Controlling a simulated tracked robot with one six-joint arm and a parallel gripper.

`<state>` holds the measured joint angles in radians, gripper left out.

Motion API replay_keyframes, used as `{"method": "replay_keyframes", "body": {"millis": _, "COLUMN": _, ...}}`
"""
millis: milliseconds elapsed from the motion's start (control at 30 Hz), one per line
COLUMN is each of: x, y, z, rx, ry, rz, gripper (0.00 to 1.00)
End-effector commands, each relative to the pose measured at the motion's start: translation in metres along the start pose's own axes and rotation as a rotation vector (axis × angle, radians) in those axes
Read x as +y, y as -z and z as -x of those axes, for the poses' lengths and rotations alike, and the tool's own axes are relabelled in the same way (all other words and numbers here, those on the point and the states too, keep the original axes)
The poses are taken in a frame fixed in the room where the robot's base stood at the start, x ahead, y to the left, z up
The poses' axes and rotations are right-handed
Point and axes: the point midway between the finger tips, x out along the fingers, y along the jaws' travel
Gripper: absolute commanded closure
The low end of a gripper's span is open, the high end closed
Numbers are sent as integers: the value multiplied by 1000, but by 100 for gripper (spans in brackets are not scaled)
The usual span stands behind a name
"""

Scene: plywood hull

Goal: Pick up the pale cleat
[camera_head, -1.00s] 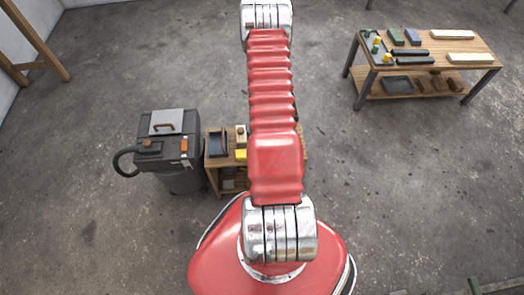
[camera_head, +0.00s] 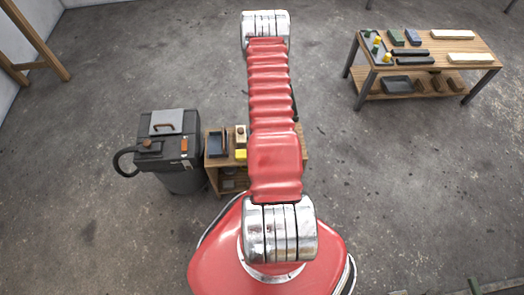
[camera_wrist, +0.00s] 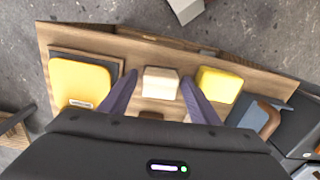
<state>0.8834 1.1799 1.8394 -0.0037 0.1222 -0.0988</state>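The pale cleat looks to be the cream block (camera_wrist: 160,82) on the small wooden bench, near the middle of the wrist view. It also shows in the head view (camera_head: 240,131), just left of my arm. My gripper (camera_wrist: 159,79) is open, with its two dark purple fingers apart. In the picture the fingertips lie on either side of the cream block, with gaps. I cannot tell how high they are above it. The head view does not show my gripper.
A yellow block (camera_wrist: 219,86) lies close right of the cream block. A yellow pad (camera_wrist: 80,82) on a dark tray is to the left.

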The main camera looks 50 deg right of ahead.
Motion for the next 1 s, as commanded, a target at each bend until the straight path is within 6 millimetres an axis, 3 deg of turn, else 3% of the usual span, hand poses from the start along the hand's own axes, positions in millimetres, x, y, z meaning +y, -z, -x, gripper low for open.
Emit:
{"method": "replay_keyframes", "body": {"millis": 533, "x": 0, "y": 0, "z": 0, "rx": 0, "ry": 0, "rz": 0, "gripper": 83}}
{"method": "replay_keyframes", "body": {"millis": 1000, "x": 0, "y": 1, "z": 10, "rx": 1, "ry": 0, "rz": 0, "gripper": 83}}
